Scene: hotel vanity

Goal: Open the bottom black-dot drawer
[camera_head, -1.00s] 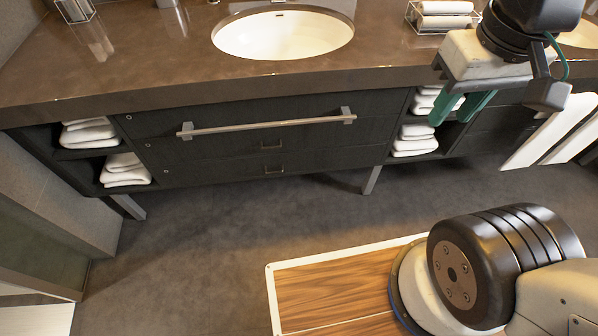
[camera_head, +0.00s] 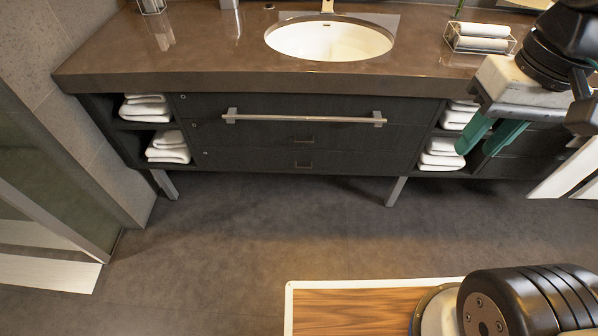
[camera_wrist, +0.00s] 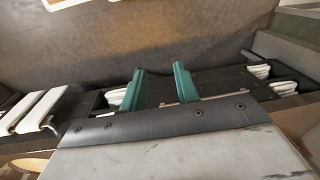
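The bottom drawer (camera_head: 250,160) is the lowest dark front in the middle of the vanity in the head view. It is shut, with a small recessed-looking pull (camera_head: 304,163) at its middle and a small round dot (camera_head: 204,153) near its left edge. My gripper (camera_head: 476,151) has two green fingers, spread apart with nothing between them. It hangs to the right of the drawer, in front of the towel shelves, apart from the pull. In the wrist view the green fingers (camera_wrist: 160,70) also stand apart, over the dark vanity front.
A long metal bar (camera_head: 303,118) crosses the top drawer front. A middle drawer (camera_head: 255,136) lies between. White towels (camera_head: 168,147) fill open shelves on both sides. A metal leg (camera_head: 396,191) stands below the right end. The grey floor (camera_head: 260,225) in front is clear.

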